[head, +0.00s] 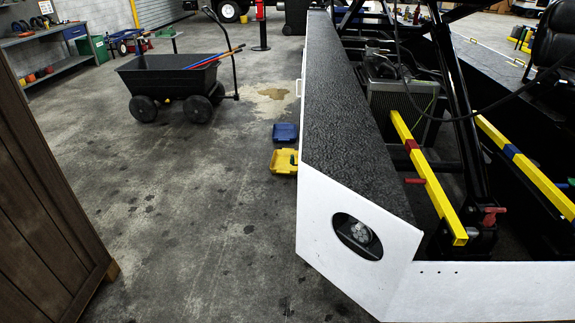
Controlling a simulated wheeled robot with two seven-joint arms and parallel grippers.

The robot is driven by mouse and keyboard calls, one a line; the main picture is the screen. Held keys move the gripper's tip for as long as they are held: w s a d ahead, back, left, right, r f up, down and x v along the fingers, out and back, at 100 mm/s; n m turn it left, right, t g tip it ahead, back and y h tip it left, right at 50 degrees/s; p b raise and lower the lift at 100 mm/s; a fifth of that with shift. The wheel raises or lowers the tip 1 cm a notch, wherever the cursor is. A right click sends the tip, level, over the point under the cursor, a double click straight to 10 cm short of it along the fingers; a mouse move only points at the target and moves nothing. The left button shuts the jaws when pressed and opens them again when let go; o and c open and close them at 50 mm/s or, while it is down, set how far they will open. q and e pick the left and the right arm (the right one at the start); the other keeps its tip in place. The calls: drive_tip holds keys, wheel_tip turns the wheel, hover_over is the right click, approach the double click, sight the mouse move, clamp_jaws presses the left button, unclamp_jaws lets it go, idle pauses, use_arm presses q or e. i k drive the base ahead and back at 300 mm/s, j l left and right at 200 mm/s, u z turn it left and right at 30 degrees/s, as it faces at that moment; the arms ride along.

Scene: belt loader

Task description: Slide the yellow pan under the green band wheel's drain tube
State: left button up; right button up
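The yellow pan (283,166) sits on the concrete floor close against the left side of the belt loader (340,232). Its right part is cut off from view by the loader's side. A blue pan (285,133) sits just behind it on the floor. I cannot make out a wheel with a green band or a drain tube; the loader's side panel hides what is beneath it. Neither of my grippers is in view.
A black cart (168,80) with red and blue rods stands at the back left. A brown wooden panel (50,200) fills the left edge. A workbench (45,38) stands at the far left. The stained floor between the panel and the loader is clear.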

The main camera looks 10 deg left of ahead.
sight(280, 164)
drive_tip(key=i+j+u, duration=0.6)
drive_tip(key=i+u, duration=0.2)
drive_tip(key=i+j+u, duration=0.1)
drive_tip(key=i+u, duration=0.3)
drive_tip(key=i+j, duration=0.1)
drive_tip(key=i, duration=0.55)
drive_tip(key=i+j, duration=0.1)
drive_tip(key=i, duration=0.55)
drive_tip(key=i+l+z, duration=0.3)
drive_tip(key=i, duration=0.6)
drive_tip(key=i+j+z, duration=0.1)
drive_tip(key=i+z, duration=0.2)
drive_tip(key=i, duration=0.55)
drive_tip(key=i+u, duration=0.2)
drive_tip(key=i, duration=1.05)
drive_tip(key=i+z, duration=0.25)
drive_tip(key=z, duration=0.15)
drive_tip(key=i+z, duration=0.25)
drive_tip(key=z, duration=0.15)
drive_tip(key=i+j+z, duration=0.2)
drive_tip(key=z, duration=0.2)
